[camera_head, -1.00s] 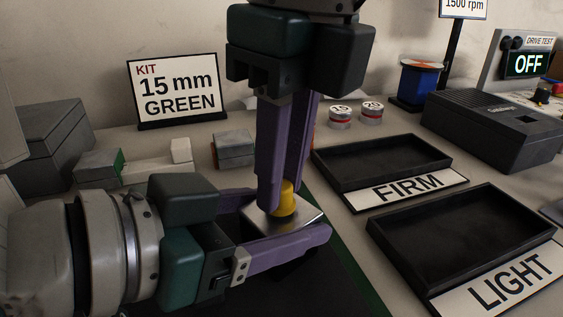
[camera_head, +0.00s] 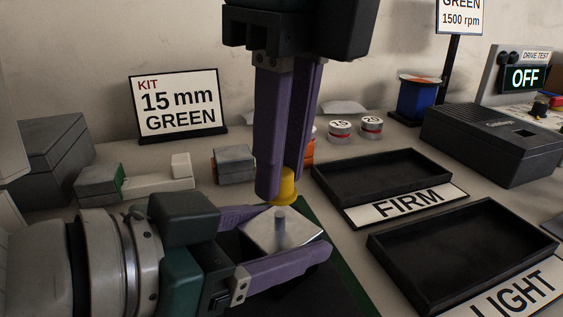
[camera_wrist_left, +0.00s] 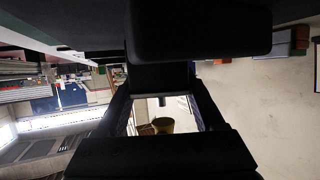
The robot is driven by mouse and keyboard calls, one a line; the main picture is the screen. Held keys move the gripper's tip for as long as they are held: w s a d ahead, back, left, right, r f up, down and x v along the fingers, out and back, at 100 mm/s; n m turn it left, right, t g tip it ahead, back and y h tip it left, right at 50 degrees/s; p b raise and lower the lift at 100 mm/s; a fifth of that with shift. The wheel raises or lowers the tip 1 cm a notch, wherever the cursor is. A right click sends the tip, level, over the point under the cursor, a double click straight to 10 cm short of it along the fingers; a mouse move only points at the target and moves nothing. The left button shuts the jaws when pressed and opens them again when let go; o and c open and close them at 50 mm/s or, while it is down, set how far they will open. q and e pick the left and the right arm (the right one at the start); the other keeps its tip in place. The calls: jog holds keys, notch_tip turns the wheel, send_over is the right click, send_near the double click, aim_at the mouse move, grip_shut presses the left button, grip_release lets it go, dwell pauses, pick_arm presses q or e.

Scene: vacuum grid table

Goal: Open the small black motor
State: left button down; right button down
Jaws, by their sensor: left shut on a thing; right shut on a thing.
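The motor (camera_head: 262,236) shows as a block with a square silver top and a short grey shaft (camera_head: 281,222) standing up from it. My left gripper (camera_head: 292,234) is shut on the motor, with a purple finger on either side. The motor's lower part is hidden by the fingers. My right gripper (camera_head: 281,194) points down from above and is shut on a yellow cap (camera_head: 288,186). The cap is just above the shaft and slightly behind it in the picture.
Black trays marked FIRM (camera_head: 375,180) and LIGHT (camera_head: 455,258) stand to the right. A sign (camera_head: 178,104) reads KIT 15 mm GREEN. Round tins marked 15 (camera_head: 340,131) and 20 (camera_head: 371,127) stand behind. A dark box (camera_head: 492,140) and a drive-test display (camera_head: 525,77) reading OFF are farther right.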

notch_tip(320, 180, up, 3)
jog(key=shift+f, duration=0.15)
pick_arm(q)
grip_release()
jog(key=p+v, duration=0.1)
jog(key=v, duration=0.6)
jog(key=shift+s+a+r, duration=0.15)
jog(key=shift+a, duration=0.05)
pick_arm(e)
jog(key=shift+r, duration=0.75)
